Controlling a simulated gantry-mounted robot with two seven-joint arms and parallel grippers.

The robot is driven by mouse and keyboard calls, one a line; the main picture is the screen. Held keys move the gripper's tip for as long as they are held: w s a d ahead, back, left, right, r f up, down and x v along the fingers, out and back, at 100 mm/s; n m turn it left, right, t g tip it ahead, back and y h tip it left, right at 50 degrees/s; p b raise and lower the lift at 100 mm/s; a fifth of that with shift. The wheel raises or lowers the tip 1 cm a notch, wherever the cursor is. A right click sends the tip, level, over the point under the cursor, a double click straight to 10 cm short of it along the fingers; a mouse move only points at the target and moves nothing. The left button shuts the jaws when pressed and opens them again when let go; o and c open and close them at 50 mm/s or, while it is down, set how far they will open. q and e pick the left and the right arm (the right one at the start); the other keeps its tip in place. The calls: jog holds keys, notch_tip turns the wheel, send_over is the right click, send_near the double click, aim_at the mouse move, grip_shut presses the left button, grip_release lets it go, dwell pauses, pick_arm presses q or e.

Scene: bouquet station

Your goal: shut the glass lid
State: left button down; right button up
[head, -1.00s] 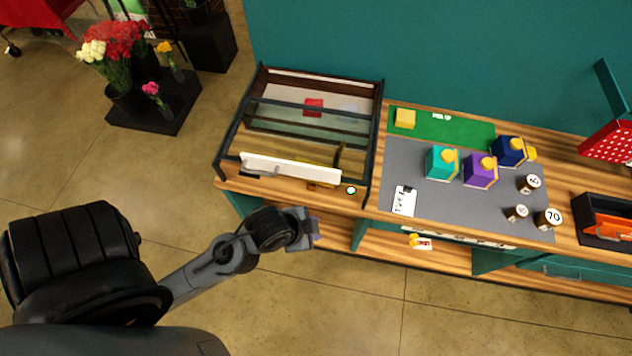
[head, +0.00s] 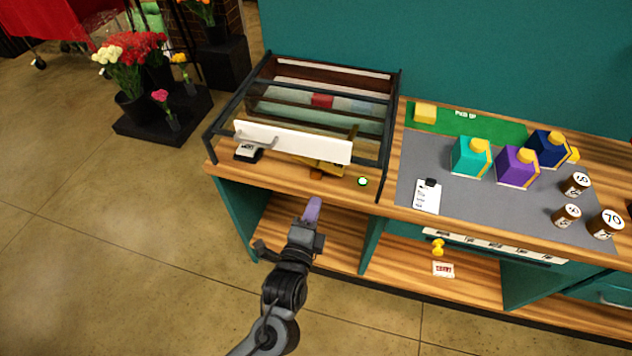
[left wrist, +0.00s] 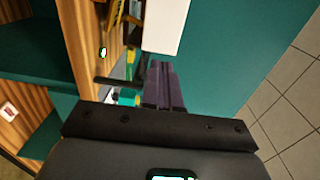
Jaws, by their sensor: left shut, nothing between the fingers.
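The glass lid (head: 335,117) is a clear pane on the dark-framed case at the left of the bench. Its front edge is a white strip (head: 318,147) with a grey handle (head: 256,136). The strip appears raised above the wooden top, with a gap under it; its exact angle is unclear. My left gripper (head: 312,210) is shut and empty in front of the bench edge, below the strip and apart from it. In the left wrist view its purple fingers (left wrist: 162,88) lie together, with the white strip (left wrist: 166,25) beyond them. My right gripper is out of view.
A black-and-white item (head: 248,152) and a gold piece (head: 318,164) lie under the strip. A green-lit button (head: 363,181) is on the bench front. Teal (head: 470,157) and purple (head: 516,167) boxes stand right on a grey mat (head: 480,205).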

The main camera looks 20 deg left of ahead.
aim_at(333, 152)
pick_arm(q)
jog(key=w, duration=0.4)
jog(key=w+a+b, duration=0.1)
jog(key=w, duration=0.4)
jog(key=w+b, duration=0.1)
jog(key=w, duration=0.3)
jog(key=shift+w+a, duration=0.4)
jog(key=shift+w, duration=0.6)
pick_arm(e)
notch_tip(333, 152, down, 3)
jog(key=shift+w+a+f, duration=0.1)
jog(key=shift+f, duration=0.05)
pick_arm(q)
jog(key=shift+a, duration=0.15)
